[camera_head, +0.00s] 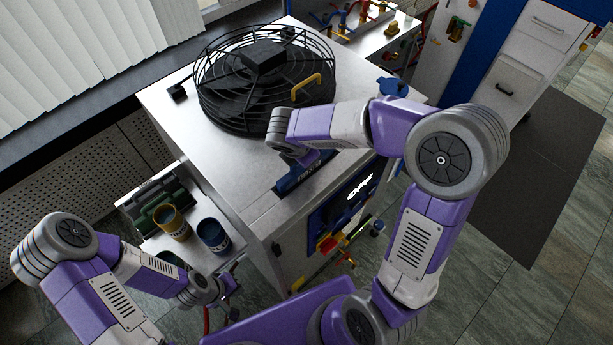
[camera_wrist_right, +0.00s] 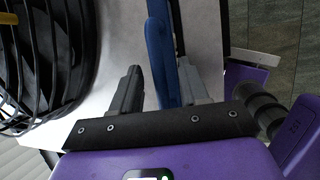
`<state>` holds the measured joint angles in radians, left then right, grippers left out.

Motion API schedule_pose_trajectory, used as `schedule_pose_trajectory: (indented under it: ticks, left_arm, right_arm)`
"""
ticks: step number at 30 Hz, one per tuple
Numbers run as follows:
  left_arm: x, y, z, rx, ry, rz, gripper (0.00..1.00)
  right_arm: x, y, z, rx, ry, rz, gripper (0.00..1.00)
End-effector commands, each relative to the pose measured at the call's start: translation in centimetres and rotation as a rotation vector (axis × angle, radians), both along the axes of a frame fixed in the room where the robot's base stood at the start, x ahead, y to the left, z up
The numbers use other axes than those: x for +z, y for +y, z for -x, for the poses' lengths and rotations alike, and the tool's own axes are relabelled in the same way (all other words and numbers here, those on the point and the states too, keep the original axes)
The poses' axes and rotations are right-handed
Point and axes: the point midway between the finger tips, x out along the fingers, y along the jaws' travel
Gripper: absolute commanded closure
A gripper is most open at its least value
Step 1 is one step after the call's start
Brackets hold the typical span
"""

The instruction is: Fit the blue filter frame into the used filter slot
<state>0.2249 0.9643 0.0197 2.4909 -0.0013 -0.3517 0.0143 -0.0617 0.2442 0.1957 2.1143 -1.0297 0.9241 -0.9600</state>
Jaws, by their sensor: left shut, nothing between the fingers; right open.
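The blue filter frame (camera_head: 303,172) stands as a narrow strip at the front edge of the metal cabinet's top. In the right wrist view the frame (camera_wrist_right: 160,60) runs between the fingers of my right gripper (camera_wrist_right: 158,88), closer to the right-hand finger. That gripper is open around it, and a gap shows on the left-hand side. In the head view my right wrist mostly hides the fingers. A dark line beside the frame may be the slot; I cannot tell how deep the frame sits. My left gripper (camera_head: 228,299) is shut and empty, low beside the cabinet.
A black fan with a wire cage (camera_head: 262,80) and a yellow handle (camera_head: 306,86) stands on the cabinet top (camera_head: 178,112) behind my right wrist. A yellow cup (camera_head: 172,222) and a blue cup (camera_head: 213,236) stand on a side shelf near my left arm.

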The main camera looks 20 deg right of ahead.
Motion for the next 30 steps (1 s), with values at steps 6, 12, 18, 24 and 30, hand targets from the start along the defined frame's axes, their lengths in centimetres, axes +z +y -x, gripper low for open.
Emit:
schedule_pose_trajectory:
  ticks: [6,12,18,24,30]
  left_arm:
    - [-0.10,0.00,-0.02,0.000,0.000,0.000,1.00]
    - [-0.09,0.00,-0.01,0.000,0.000,0.000,1.00]
    - [-0.09,-0.01,-0.02,0.000,0.000,0.000,1.00]
    - [-0.08,-0.01,-0.02,0.000,0.000,0.000,1.00]
    - [-0.05,0.00,-0.02,0.000,0.000,0.000,1.00]
  right_arm:
    - [-0.81,-0.23,-0.24,0.001,0.000,-0.001,0.56]
    - [-0.77,-0.22,-0.22,0.001,0.000,-0.001,0.69]
    - [-0.76,-0.21,-0.24,0.001,0.000,-0.001,1.00]
    - [-0.68,-0.17,-0.30,0.003,-0.003,-0.002,1.00]
    - [-0.47,-0.15,-0.36,0.004,-0.006,-0.001,1.00]
